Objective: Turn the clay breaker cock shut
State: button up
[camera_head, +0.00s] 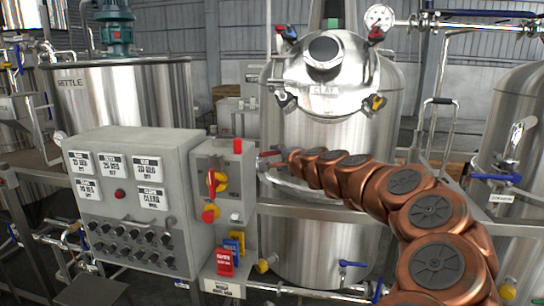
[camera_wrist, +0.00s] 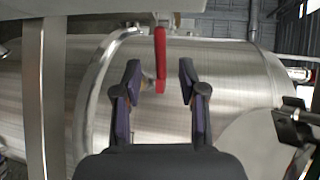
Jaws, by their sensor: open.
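The steel tank labelled CLAY (camera_head: 322,125) stands in the middle of the head view. A red lever handle (camera_head: 269,153) is at its left side, by the end of my arm; I take it for the clay breaker cock, though I read no label on it. In the wrist view the red lever (camera_wrist: 160,60) hangs lengthwise between the two dark fingers of my gripper (camera_wrist: 160,80). The gripper is open, with a gap on each side of the lever. Its fingers are hard to make out in the head view.
A grey control panel (camera_head: 130,225) with labels and knobs stands at the left. A grey switch box (camera_head: 234,178) with a red handle is close left of my gripper. A curved steel pipe (camera_wrist: 92,85) passes left of my fingers. Blue-handled valves (camera_head: 495,178) are at the right.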

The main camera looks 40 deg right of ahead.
jog(key=shift+v, duration=2.45)
jog(key=shift+c, duration=0.3)
jog(key=shift+s+r, duration=0.1)
jog(key=shift+c, duration=0.7)
jog(key=shift+g, duration=0.7)
jog(key=s+d+r, duration=0.1)
jog(key=s+d+r+p, duration=0.1)
jog(key=s+r, duration=0.1)
jog(key=shift+d+r+p, duration=0.3)
jog(key=shift+d+r, duration=0.05)
grip_shut()
notch_tip(320, 180, up, 3)
jog(key=s+g+p, duration=0.1)
jog(key=g+y+p, duration=0.1)
jog(key=g+p, duration=0.1)
jog(key=p, duration=0.2)
send_near(269, 153)
jog(key=x, duration=0.7)
jog(key=shift+w+d+f, duration=0.1)
jog(key=shift+d, duration=0.05)
